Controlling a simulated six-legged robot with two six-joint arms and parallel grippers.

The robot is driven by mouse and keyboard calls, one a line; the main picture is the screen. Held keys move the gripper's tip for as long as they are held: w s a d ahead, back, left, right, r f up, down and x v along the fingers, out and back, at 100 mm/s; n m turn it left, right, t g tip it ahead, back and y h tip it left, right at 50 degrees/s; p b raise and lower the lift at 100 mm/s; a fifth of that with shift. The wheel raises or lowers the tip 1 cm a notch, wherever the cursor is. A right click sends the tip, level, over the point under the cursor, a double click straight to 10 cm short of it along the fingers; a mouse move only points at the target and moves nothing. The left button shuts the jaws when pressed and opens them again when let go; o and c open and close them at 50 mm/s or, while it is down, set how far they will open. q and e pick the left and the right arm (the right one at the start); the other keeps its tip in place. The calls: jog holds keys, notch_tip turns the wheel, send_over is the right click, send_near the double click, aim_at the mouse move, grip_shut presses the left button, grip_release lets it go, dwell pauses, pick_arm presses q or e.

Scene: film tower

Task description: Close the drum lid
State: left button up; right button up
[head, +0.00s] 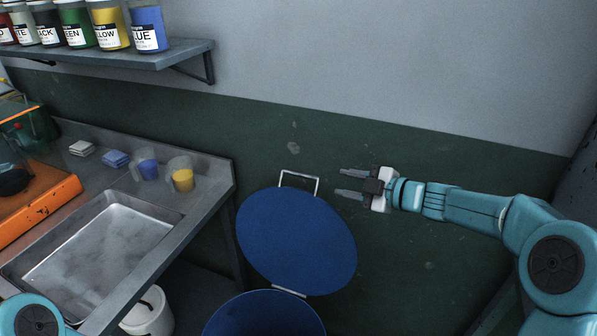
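The blue drum (263,316) stands on the floor at the bottom middle of the head view, its lower part cut off by the frame. Its round blue lid (297,241) is raised, tilted up on a hinge at the drum's back right rim. A pale metal handle (299,181) stands at the lid's top edge. My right gripper (346,183) is to the right of the handle, apart from it. Its two fingers point left and are spread, with nothing between them. My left gripper is not in view; only a teal part of my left arm shows at the bottom left.
A metal sink counter (213,204) stands left of the drum, with cups holding blue (148,166) and yellow (182,176) paint. A white bucket (149,316) is under it. A shelf (150,58) of paint jars hangs above. The green wall (430,240) is behind the lid.

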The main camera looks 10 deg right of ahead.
aim_at(302, 176)
jog(key=p+x, duration=0.1)
jog(key=x, duration=1.2)
jog(key=shift+a+p, duration=0.4)
jog(key=shift+w+a+f, duration=0.2)
jog(key=shift+w+f, duration=0.05)
jog(key=shift+w, duration=0.2)
jog(key=shift+c, duration=0.3)
grip_shut()
